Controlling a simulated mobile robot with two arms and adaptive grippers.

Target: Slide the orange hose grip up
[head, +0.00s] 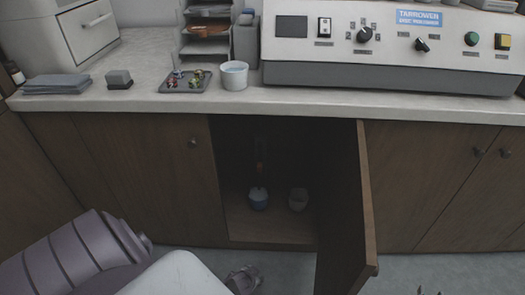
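A dim orange-brown upright piece (260,150), which looks like the hose grip, is inside the dark open cabinet (270,238) below the counter. It is above a blue-and-white cup (259,199) on the cabinet floor. Shadow hides its ends and the hose. My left arm comes in from the lower left. A grey part that looks like my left gripper (243,279) shows low, in front of the cabinet and apart from the hose grip; its fingers are unclear. Small dark tips at the bottom edge at right look like my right gripper (430,290), mostly cut off.
The cabinet door (361,205) stands open toward me, right of the opening. A pale cup (298,199) is beside the blue one. The counter (180,103) above holds a control panel (390,50), a white tub (234,76) and a small tray (186,86).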

